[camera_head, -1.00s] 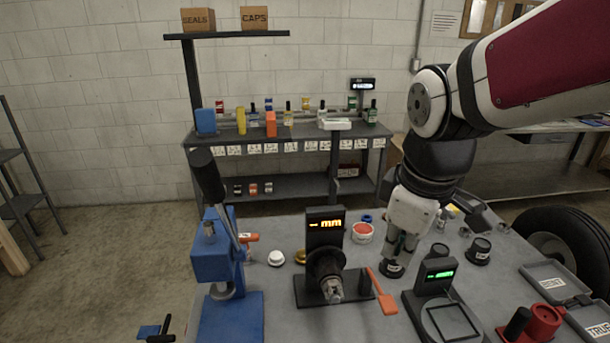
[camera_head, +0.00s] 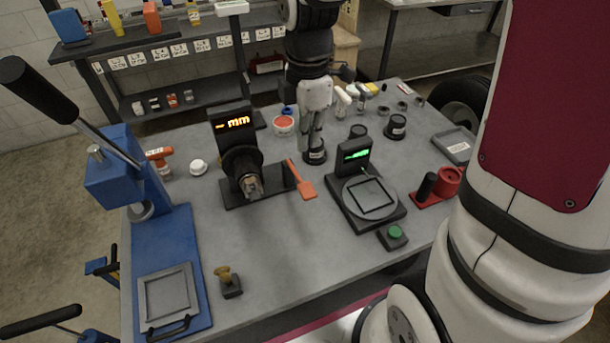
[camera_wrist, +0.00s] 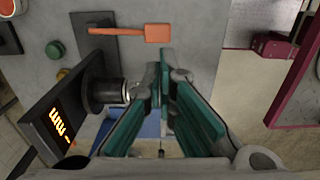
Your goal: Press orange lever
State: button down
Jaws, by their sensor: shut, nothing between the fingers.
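The orange lever (camera_head: 303,182) is a flat paddle on a thin arm at the right side of the black device with the amber "mm" display (camera_head: 232,122). It slopes down towards the front right, its paddle end near the bench top. My gripper (camera_head: 312,143) points down behind and slightly right of the lever, apart from it. The fingers are shut and empty. In the wrist view the lever (camera_wrist: 152,32) lies beyond the fingertips (camera_wrist: 164,65), with its paddle close to them in the picture. The exact gap cannot be told.
A blue press (camera_head: 125,180) stands left. A scale with a green display (camera_head: 372,195) and a green button (camera_head: 395,232) stand right. A black pot (camera_head: 316,156) is just below my fingers. The bench (camera_head: 290,235) is clear in front of the lever.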

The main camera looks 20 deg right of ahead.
aim_at(307, 191)
notch_tip(307, 191, down, 14)
jog(key=shift+p, duration=0.5)
dwell(0.3)
